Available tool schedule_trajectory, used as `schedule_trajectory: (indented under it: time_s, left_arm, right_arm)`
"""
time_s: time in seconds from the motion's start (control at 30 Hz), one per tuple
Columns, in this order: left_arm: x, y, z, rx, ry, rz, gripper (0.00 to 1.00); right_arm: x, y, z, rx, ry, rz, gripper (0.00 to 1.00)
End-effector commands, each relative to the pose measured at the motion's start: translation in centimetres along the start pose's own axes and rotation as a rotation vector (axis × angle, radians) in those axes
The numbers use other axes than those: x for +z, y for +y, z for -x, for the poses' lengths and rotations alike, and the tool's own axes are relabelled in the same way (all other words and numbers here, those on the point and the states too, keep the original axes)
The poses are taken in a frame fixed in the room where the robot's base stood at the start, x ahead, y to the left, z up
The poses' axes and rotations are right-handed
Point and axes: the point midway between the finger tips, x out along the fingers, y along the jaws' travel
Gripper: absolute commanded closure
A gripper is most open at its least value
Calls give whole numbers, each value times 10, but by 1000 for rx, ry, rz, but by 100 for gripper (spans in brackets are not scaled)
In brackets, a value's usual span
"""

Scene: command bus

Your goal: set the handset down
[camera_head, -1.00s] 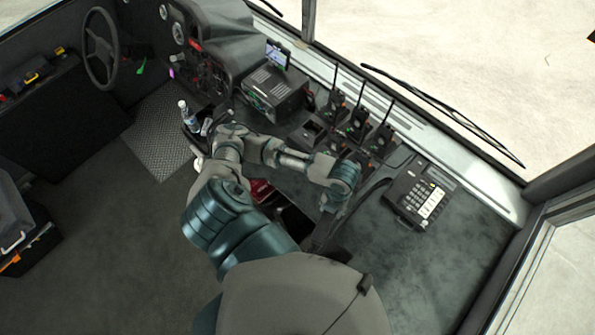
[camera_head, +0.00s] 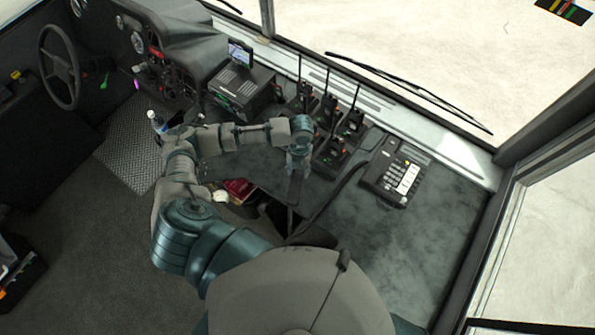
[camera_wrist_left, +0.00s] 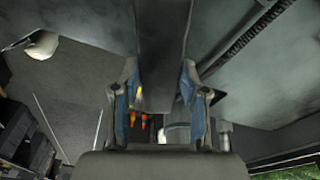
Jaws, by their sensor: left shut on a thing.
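My left gripper (camera_head: 298,163) is shut on the dark handset (camera_head: 295,190), which hangs below it above the edge of the dark console. In the left wrist view the handset (camera_wrist_left: 162,45) is a long dark slab between the two fingers of my left gripper (camera_wrist_left: 160,105). Its far end runs out of the picture at the top. The desk phone base (camera_head: 395,175), black with pale keys, sits on the console to the right of the gripper. A dark cord (camera_head: 330,203) curves from near the phone toward the lower left. My right gripper is not in view.
Several handheld radios (camera_head: 330,125) with tall antennas stand in chargers just behind and right of the gripper. A box radio with a small screen (camera_head: 240,55) is farther left. A bottle (camera_head: 156,121) stands left of my arm. The console right of the cord (camera_head: 370,240) is clear.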

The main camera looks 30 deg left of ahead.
Motion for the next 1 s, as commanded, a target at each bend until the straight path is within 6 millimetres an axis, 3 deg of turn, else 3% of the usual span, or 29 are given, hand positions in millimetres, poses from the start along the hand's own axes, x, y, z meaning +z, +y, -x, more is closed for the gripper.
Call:
schedule_trajectory:
  time_s: [0.13,0.4,0.77,0.8,0.9,1.0]
  left_arm:
    - [7,2,-3,-2,1,-1,98]
    - [11,3,-35,-2,0,-1,98]
    - [12,3,-40,-1,0,-1,98]
    - [12,2,-40,-1,0,-1,54]
    - [12,2,-40,-1,0,-1,32]
    - [12,2,-40,-1,0,-1,32]
  right_arm:
    - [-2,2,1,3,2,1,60]
    - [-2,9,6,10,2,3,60]
    - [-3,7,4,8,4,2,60]
    - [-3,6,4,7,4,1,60]
    - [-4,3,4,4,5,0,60]
    - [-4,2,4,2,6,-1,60]
